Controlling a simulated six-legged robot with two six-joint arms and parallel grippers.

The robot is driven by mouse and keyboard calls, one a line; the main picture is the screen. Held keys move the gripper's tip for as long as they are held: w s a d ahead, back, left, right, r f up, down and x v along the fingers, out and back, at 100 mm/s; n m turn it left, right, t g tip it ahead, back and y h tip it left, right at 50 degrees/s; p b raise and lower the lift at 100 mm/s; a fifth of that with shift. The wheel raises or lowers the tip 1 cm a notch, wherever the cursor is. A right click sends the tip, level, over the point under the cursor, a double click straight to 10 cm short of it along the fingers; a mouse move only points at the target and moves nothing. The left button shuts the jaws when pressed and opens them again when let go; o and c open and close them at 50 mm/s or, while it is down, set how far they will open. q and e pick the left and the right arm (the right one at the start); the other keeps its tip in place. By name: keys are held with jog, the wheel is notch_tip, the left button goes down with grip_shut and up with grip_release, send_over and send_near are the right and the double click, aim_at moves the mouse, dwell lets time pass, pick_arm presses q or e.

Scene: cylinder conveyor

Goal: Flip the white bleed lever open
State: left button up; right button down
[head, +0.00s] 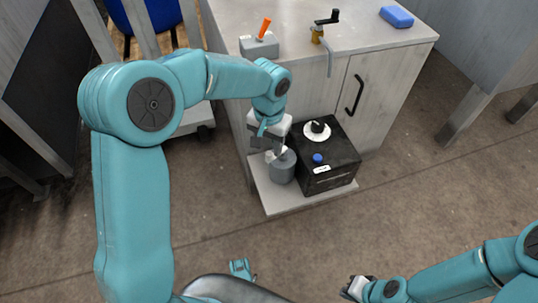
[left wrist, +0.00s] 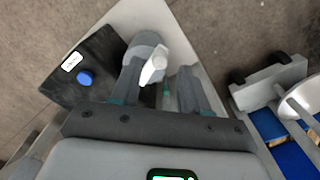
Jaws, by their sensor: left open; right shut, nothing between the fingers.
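The white bleed lever (left wrist: 154,66) shows in the left wrist view between the two fingers of my left gripper (left wrist: 161,70), nearer the left finger. The fingers are apart; I cannot tell whether one touches the lever. The lever is at a grey cylinder (left wrist: 148,40), partly hidden by the left finger. In the head view, my left gripper (head: 266,143) is at the grey cylinder (head: 283,172), and a small white part of the lever (head: 277,153) shows beside it. My right gripper (head: 354,289) is shut and empty at the bottom, far from the lever.
A black box (head: 328,160) with a blue button (head: 318,158) and a white disc with a black knob (head: 317,130) stands right of the cylinder on a pale low shelf (head: 290,207). The cabinet (head: 350,55) behind carries an orange-handled block (head: 260,45), a tap (head: 318,34) and a blue sponge (head: 397,16).

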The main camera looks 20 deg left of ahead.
aim_at(269, 153)
pick_arm(q)
jog(key=shift+f+b, duration=0.4)
jog(key=shift+f, duration=1.2)
grip_shut()
jog(key=shift+a+r+p, duration=0.1)
jog(key=shift+r+p, duration=0.1)
jog(key=shift+p, duration=0.2)
jog(key=m+p, duration=0.1)
jog(key=w+a+m+p, duration=0.1)
jog(key=m, duration=0.1)
jog(key=m+p, duration=0.1)
jog(key=shift+w+a+f+m+p, duration=0.15)
jog(key=shift+a+m+p, duration=0.1)
jog(key=shift+m+p, duration=0.05)
